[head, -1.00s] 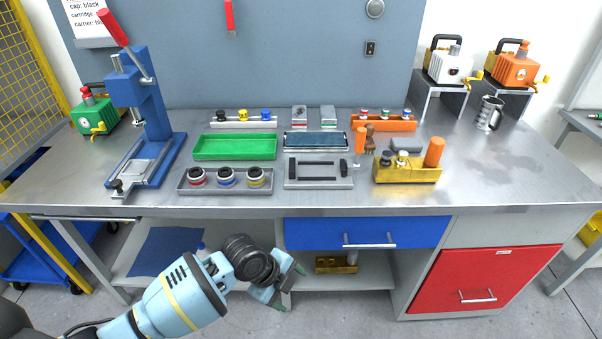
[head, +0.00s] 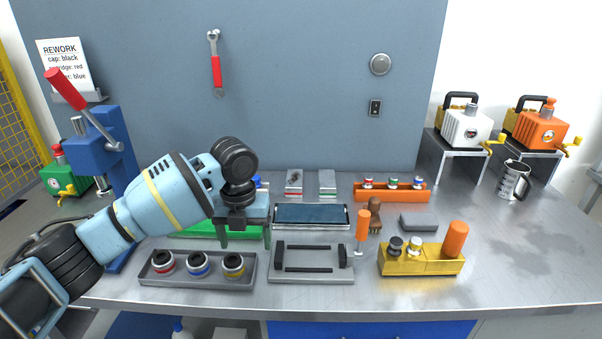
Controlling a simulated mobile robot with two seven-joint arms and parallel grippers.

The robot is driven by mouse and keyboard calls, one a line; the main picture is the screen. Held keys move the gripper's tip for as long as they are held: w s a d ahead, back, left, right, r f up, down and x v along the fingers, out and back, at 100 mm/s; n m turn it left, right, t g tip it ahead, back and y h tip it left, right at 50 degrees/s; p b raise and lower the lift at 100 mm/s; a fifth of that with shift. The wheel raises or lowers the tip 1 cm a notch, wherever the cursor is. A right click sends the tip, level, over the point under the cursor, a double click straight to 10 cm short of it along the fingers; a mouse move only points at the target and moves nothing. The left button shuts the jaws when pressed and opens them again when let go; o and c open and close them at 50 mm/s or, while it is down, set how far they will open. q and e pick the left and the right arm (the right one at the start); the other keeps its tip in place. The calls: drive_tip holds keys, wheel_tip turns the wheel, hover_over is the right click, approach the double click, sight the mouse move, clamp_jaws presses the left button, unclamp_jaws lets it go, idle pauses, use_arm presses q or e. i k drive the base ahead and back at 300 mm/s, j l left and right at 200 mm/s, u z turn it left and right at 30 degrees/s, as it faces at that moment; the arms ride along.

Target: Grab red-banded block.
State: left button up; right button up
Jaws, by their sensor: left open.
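Two small grey blocks stand side by side at the back of the bench. The left one, which looks like the red-banded block (head: 294,183), shows a thin reddish band near its bottom edge. The other grey block (head: 327,183) shows a greenish band, though both bands are small. My left gripper (head: 246,236) is open and empty, fingers pointing down, over the green tray (head: 190,231). It is left of and nearer than the blocks, apart from them. My right gripper is not in view.
A grey tray with several ringed caps (head: 198,281) lies in front of my gripper. A dark-topped tray (head: 311,216) and a grey fixture (head: 311,276) lie to its right. An orange rack (head: 391,193) and a yellow holder (head: 421,265) stand further right. The blue press (head: 97,150) is at left.

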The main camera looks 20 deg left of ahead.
sight(295, 178)
drive_tip(key=i, duration=1.25)
